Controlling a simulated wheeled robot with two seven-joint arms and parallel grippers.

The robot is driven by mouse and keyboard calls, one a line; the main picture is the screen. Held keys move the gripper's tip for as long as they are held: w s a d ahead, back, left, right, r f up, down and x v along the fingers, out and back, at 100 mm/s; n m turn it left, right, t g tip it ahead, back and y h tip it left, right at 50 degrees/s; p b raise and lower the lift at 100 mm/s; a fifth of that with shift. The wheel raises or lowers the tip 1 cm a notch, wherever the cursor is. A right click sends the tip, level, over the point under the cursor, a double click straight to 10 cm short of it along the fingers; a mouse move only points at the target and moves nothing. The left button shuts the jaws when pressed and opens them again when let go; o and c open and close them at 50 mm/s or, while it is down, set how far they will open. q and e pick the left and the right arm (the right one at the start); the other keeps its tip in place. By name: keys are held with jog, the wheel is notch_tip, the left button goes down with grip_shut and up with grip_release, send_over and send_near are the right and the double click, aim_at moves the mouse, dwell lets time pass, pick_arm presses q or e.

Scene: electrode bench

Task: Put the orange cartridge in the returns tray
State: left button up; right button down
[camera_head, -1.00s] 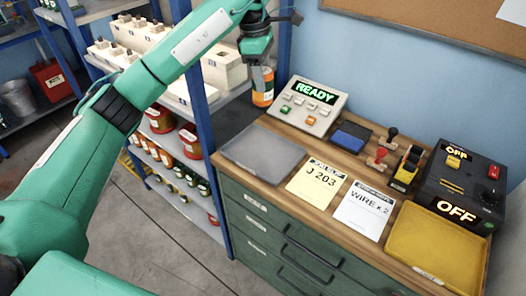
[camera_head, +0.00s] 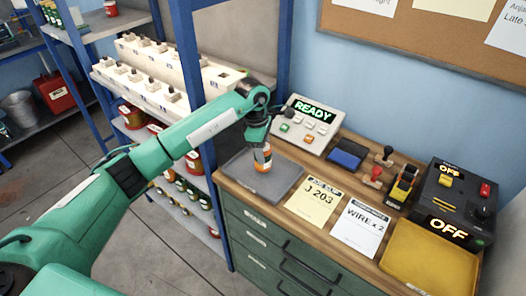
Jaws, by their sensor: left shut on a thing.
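The orange cartridge (camera_head: 264,160), with a white band, is upright in my left gripper (camera_head: 261,146), whose jaws are shut on its upper part. The cartridge is over the grey tray (camera_head: 279,185) at the left end of the bench top; I cannot tell whether its bottom touches the tray. A yellow tray (camera_head: 428,262) with an unreadable label lies at the right end of the bench. I cannot read which tray is the returns tray. My right gripper is out of view.
A console reading READY (camera_head: 306,125) stands behind the grey tray. A J 203 slip (camera_head: 314,200) and a WIRE x 2 sheet (camera_head: 361,226) lie between the trays. A blue pad (camera_head: 346,154), stamps (camera_head: 373,177) and a black box reading OFF (camera_head: 451,200) stand farther right. A shelf rack (camera_head: 197,90) is at left.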

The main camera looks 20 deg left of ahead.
pick_arm(q)
jog(key=shift+f, duration=0.85)
jog(key=shift+f, duration=0.1)
jog(key=o, duration=1.1)
jog(key=shift+r, duration=0.25)
jog(key=r+b, duration=0.1)
jog(key=r, duration=0.2)
jog(key=a+r+b, duration=0.1)
jog(key=r, duration=0.2)
jog(key=r+b, duration=0.1)
jog(key=r, duration=0.3)
jog(key=shift+a, duration=0.3)
jog(key=shift+a+r+b, duration=0.1)
jog(key=shift+r+b, duration=0.25)
jog(key=shift+r, duration=0.45)
